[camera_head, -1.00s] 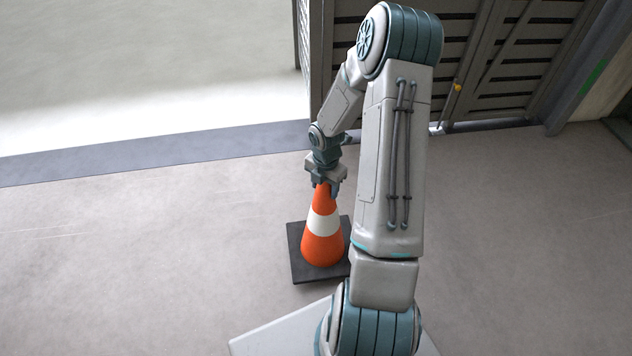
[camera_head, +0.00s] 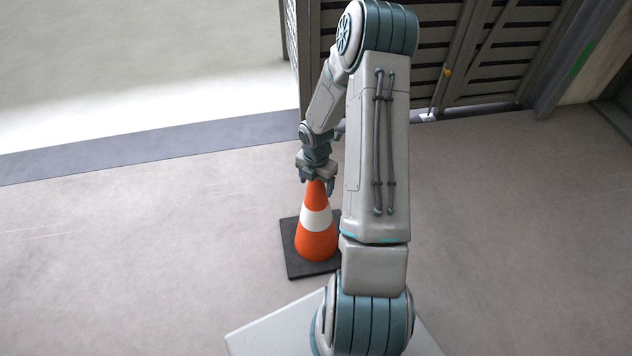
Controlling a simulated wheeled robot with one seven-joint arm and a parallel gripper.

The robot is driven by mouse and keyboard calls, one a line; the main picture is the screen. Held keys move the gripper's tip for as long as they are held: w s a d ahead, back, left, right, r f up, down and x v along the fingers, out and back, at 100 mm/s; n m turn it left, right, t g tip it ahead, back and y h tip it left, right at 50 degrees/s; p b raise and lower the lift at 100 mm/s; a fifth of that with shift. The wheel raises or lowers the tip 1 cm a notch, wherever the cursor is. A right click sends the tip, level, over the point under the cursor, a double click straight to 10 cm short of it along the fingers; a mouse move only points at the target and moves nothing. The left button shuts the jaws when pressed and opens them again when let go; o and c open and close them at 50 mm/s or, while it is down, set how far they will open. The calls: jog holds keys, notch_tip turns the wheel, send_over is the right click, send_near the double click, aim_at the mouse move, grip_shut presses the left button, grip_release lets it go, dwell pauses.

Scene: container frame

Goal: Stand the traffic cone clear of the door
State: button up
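The traffic cone (camera_head: 316,243), orange with a white band and a square black base, stands upright on the floor. It is in front of the dark threshold strip, to the left of my upper arm. My gripper (camera_head: 317,184) is directly over the cone, pointing down, with its fingers on either side of the cone's tip. I cannot tell whether the fingers press on the tip or stand slightly apart from it. The slatted grey door (camera_head: 440,65) is at the back, partly hidden by my arm. The right corner of the cone's base is also hidden behind my arm.
The dark threshold strip (camera_head: 130,152) crosses the floor to the left of the door, with a bright area beyond. Bare floor (camera_head: 120,250) lies clear to the left of the cone and also to the right of my arm. A door post (camera_head: 575,70) stands at the back right.

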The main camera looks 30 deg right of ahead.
jog(key=shift+r, duration=0.1)
notch_tip(320, 180, up, 12)
jog(key=p, duration=0.5)
jog(key=s+a+r+m, duration=0.7)
jog(key=s+r+m, duration=0.2)
jog(key=r+m, duration=0.1)
jog(key=s+a+r+m+t, duration=0.1)
jog(key=s+a+r+m, duration=0.6)
jog(key=s+r+m, duration=0.2)
jog(key=shift+s+r+m, duration=0.3)
jog(key=shift+r+m, duration=0.9)
jog(key=shift+m, duration=1.1)
